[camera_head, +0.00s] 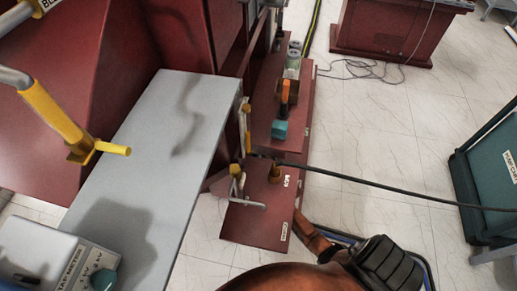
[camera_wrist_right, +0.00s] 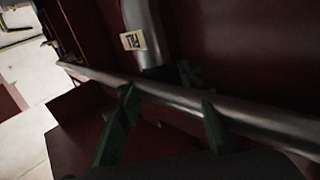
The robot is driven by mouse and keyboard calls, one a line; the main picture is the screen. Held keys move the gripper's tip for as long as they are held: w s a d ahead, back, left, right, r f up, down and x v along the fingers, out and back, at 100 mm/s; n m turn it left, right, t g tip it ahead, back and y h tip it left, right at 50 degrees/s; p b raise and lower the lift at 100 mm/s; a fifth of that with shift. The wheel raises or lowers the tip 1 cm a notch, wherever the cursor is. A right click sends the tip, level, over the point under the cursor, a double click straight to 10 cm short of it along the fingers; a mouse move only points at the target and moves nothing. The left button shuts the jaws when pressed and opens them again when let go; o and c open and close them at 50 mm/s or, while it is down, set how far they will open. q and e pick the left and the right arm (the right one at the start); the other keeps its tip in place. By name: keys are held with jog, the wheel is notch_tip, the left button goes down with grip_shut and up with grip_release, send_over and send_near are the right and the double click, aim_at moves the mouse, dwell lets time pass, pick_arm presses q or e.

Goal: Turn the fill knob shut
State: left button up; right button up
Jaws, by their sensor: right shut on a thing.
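In the right wrist view a metal pipe (camera_wrist_right: 140,25) carries a FILL label (camera_wrist_right: 133,40). It runs down to a long metal bar (camera_wrist_right: 235,112) that crosses the picture at a slant. The dark green fingers of my right gripper (camera_wrist_right: 168,125) stand on either side of the space below the pipe, across the bar. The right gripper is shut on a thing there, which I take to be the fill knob. The knob itself is dark and mostly hidden by the fingers and bar. I cannot make out the fill knob or my right gripper in the head view. My left gripper shows in neither view.
In the head view a yellow valve handle (camera_head: 112,148) sits on a pipe beside a grey table (camera_head: 150,140). A meter box (camera_head: 40,255) stands at lower left. A dark cable (camera_head: 380,186) runs right from a red plate (camera_head: 265,225).

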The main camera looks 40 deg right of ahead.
jog(key=shift+d+r, duration=0.1)
jog(key=shift+d, duration=0.05)
jog(key=o, duration=1.2)
jog(key=s+a, duration=0.1)
jog(key=s, duration=1.1)
jog(key=shift+a, duration=0.15)
